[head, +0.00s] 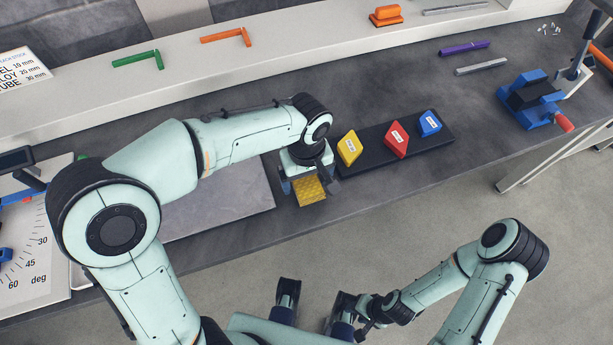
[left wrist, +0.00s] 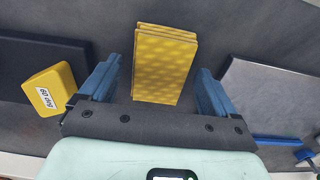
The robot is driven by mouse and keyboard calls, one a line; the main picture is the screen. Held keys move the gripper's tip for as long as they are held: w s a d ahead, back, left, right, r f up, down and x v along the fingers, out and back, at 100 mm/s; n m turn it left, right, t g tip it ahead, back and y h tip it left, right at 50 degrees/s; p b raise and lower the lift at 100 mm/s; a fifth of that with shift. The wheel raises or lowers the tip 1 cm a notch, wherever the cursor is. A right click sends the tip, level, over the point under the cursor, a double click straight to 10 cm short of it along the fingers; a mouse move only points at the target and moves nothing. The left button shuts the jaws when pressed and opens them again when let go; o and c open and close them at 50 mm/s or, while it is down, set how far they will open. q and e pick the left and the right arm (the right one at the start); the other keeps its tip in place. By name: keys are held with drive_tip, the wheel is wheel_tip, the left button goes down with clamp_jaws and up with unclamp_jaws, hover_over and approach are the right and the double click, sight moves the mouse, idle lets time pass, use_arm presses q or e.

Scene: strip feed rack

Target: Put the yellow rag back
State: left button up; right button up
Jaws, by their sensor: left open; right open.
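The yellow rag (head: 309,191) has a dotted pattern and lies on the grey bench near its front edge. In the left wrist view the rag (left wrist: 163,65) looks like a folded, layered pad. My left gripper (head: 308,182) is over the rag, pointing down. Its two blue fingers (left wrist: 158,92) stand open on either side of the rag, with a gap on both sides. My right gripper (head: 315,300) is open and empty, off the bench in front of it.
A black strip (head: 368,162) just right of the rag carries yellow (head: 349,147), red (head: 396,139) and blue (head: 430,123) blocks. A grey plate (head: 220,205) lies to the left. A blue vise (head: 530,98) stands at the far right.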

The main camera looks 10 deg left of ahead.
sight(306, 182)
use_arm(q)
wheel_tip(306, 182, up, 11)
drive_tip(key=p, duration=0.2)
drive_tip(key=shift+r, duration=0.2)
idle(0.4)
